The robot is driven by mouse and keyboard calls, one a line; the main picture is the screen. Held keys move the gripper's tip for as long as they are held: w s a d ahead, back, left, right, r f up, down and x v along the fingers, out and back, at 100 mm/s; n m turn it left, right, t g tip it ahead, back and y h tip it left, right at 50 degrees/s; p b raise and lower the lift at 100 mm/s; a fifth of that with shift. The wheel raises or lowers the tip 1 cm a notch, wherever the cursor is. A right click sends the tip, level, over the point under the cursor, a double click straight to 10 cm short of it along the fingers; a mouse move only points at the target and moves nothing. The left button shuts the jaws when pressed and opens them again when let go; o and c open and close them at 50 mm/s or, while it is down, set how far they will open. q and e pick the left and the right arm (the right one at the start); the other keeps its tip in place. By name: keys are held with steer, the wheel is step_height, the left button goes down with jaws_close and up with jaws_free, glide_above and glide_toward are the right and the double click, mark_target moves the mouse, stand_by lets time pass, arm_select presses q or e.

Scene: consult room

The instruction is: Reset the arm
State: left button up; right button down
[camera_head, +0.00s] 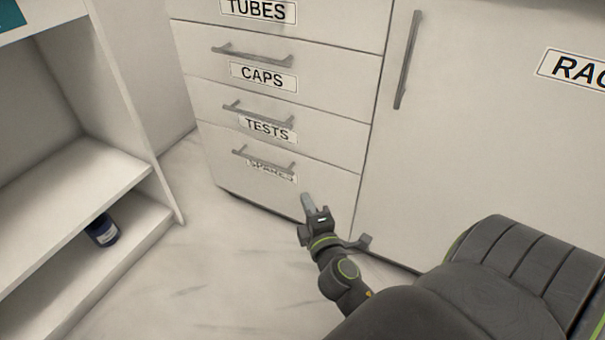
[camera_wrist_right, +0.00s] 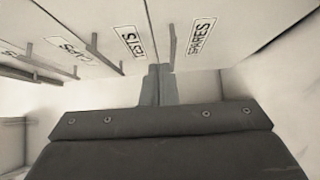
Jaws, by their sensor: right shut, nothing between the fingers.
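My right gripper (camera_head: 308,202) is shut and empty. In the right wrist view the closed fingers (camera_wrist_right: 158,85) point towards the drawer fronts, between the TESTS label (camera_wrist_right: 133,41) and the SPARES label (camera_wrist_right: 202,36). The fingers look apart from the drawer handle (camera_head: 262,160), though the exact gap is hard to tell. My left gripper is not in view.
The TUBES, CAPS (camera_head: 262,77) and TESTS (camera_head: 268,128) drawers are closed above. A closed cabinet door (camera_head: 480,130) stands to the right. An open shelf unit (camera_head: 85,190) at left holds a dark blue bottle (camera_head: 103,231). The floor (camera_head: 215,270) between is clear.

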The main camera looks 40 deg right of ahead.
steer(key=shift+s+a, duration=0.25)
steer(key=shift+s, duration=0.3)
steer(key=shift+r, duration=0.15)
